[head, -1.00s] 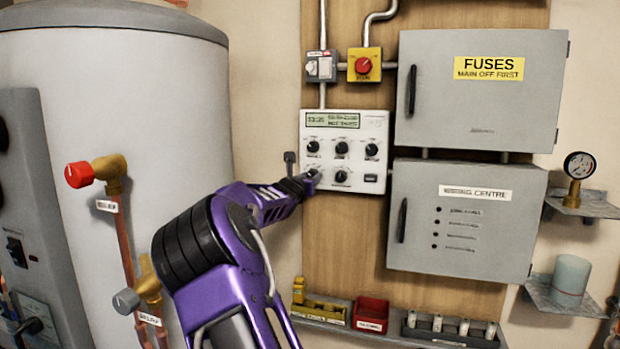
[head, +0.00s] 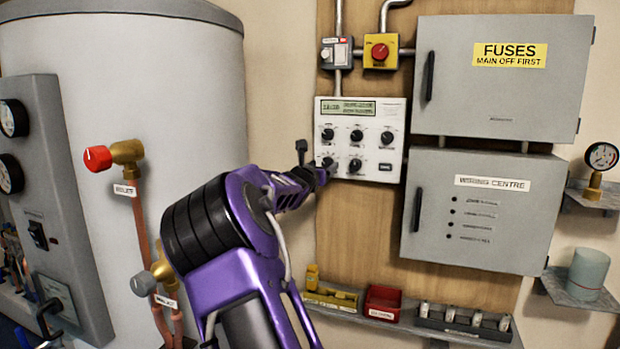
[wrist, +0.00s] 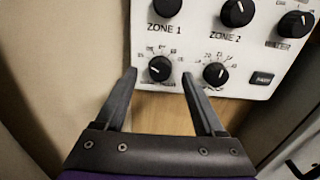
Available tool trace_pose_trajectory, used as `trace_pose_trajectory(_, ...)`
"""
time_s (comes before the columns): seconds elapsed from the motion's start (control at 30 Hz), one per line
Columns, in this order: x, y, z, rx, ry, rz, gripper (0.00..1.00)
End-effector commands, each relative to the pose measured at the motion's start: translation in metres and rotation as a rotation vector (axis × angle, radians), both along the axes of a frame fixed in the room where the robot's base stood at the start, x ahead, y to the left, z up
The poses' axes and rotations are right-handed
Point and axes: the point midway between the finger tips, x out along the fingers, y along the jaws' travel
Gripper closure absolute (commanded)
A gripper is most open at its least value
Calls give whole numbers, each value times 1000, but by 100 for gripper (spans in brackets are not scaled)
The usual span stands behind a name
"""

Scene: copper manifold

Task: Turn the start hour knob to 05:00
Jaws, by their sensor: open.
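The white controller panel (head: 395,140) has a display at the top and two rows of black knobs. The lower-left knob (wrist: 160,68) has a ring of small numbers around it, and its label is too blurred to read. Its white pointer line points up and left in the wrist view. My gripper (wrist: 159,77) is open, with one fingertip on each side of this knob; I cannot tell whether they touch it. In the head view my gripper (head: 320,174) is at the panel's lower-left corner and partly covers this knob.
A second dial knob (wrist: 215,74) sits close by the right finger. The ZONE 1 knob (wrist: 163,7) and ZONE 2 knob (wrist: 237,12) are above. Grey cabinets (head: 495,80) stand right of the panel, and a shelf with a red bin (head: 383,302) lies below.

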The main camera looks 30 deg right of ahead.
Motion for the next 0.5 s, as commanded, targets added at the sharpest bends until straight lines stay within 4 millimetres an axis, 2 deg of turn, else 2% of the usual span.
trace_pose_trajectory(0.5,-77,88,0,5,0,6,29)
